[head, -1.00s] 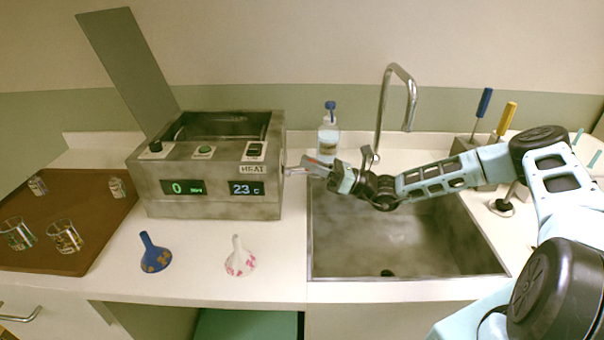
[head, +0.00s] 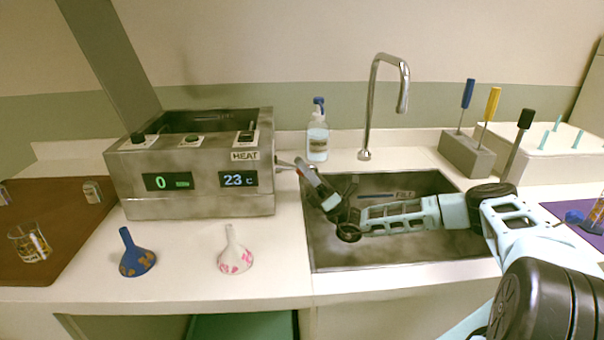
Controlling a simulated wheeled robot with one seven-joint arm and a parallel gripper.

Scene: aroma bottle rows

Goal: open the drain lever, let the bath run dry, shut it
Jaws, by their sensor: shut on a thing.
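The steel bath (head: 200,200) stands on the counter at left with its lid (head: 112,55) raised. Its displays read 0 and 23 C. The inside looks dark, and I cannot tell whether water is in it.
The sink (head: 330,258) with a tall tap (head: 370,110) lies under my arm. A spray bottle (head: 317,140) stands behind. Blue (head: 137,260) and white (head: 235,258) funnels stand in front of the bath. A tray (head: 60,235) with glasses is at left, a tool block (head: 470,155) at right.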

